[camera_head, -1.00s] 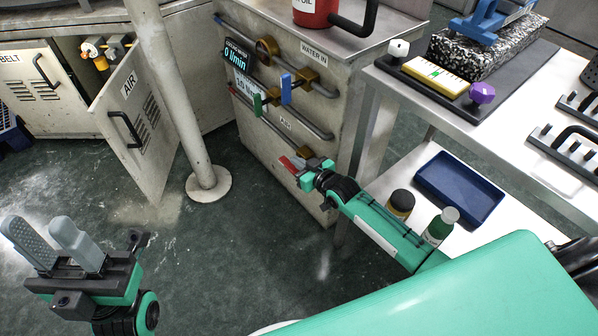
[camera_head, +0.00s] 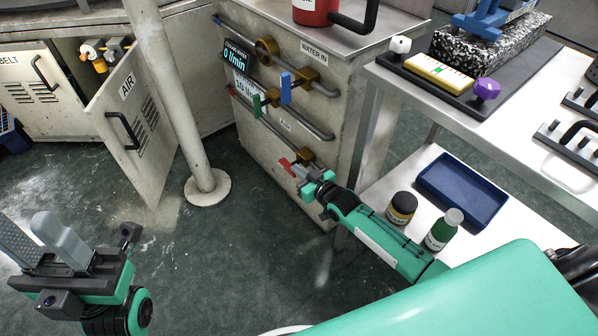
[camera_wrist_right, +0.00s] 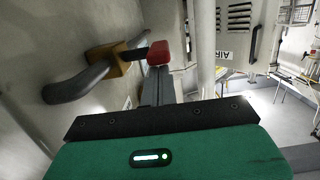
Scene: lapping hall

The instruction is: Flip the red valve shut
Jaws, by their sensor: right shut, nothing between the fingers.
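The red valve handle (camera_head: 287,165) is low on the front of the grey cabinet, beside its brass body (camera_head: 304,154) on the lowest pipe. In the right wrist view the red handle end (camera_wrist_right: 158,53) stands just beyond my fingertips, with the brass body (camera_wrist_right: 107,64) to its left. My right gripper (camera_head: 298,171) is shut and empty, close against the handle; I cannot tell whether it touches. Its fingers partly cover the handle's surroundings. My left gripper (camera_head: 38,238) is open and empty above the floor at the lower left, away from the valve.
Blue (camera_head: 286,88) and green (camera_head: 257,105) handles sit on pipes above. A post (camera_head: 180,100) and an open cabinet door (camera_head: 132,130) stand left. At right, a steel table (camera_head: 500,110) has a lower shelf with a blue tray (camera_head: 461,190) and bottles. The floor between is clear.

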